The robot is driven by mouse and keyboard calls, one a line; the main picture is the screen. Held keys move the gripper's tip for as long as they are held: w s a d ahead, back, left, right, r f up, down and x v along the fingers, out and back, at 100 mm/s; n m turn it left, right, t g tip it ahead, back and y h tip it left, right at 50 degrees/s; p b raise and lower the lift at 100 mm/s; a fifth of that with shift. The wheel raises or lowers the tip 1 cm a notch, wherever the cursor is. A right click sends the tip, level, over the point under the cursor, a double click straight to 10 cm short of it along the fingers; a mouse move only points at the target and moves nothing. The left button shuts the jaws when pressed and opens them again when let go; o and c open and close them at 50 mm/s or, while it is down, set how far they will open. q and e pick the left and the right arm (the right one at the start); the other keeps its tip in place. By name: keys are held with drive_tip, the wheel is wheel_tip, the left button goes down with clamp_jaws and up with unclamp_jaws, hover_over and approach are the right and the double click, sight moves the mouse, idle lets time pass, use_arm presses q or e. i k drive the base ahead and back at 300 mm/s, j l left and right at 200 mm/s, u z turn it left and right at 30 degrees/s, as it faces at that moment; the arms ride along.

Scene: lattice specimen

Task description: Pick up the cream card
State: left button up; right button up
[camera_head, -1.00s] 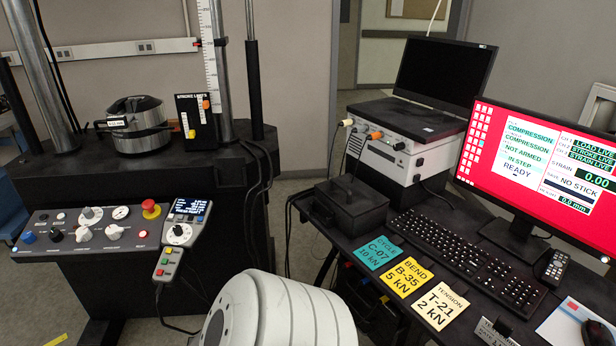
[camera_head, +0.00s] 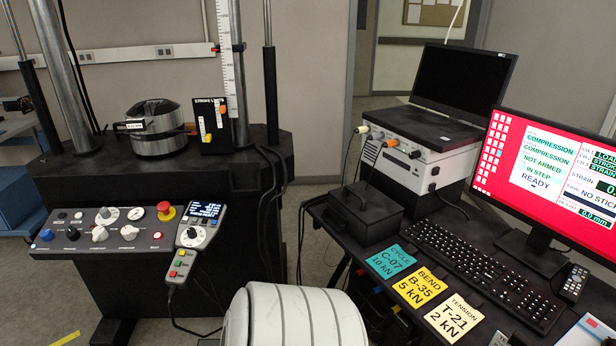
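The cream card (camera_head: 454,318) lies flat near the front left edge of the dark desk and reads "TENSION T-21 2 kN". A yellow card (camera_head: 420,288) reading "BEND B-35 5 kN" lies just behind it to the left. A teal card (camera_head: 391,261) reading "CYCLE C-07 10 kN" lies further back in the same row. A pale rounded part of my own arm shows at the bottom middle, to the left of the cards. Neither of my grippers is in view.
A keyboard (camera_head: 484,272) lies right of the cards, with a monitor (camera_head: 552,180) behind it. A black box (camera_head: 367,213) stands behind the teal card. A remote (camera_head: 574,283) lies at the right. The testing machine's control panel (camera_head: 104,229) stands left, across a floor gap.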

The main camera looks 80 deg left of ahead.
sight(456, 317)
drive_tip(key=u, duration=1.45)
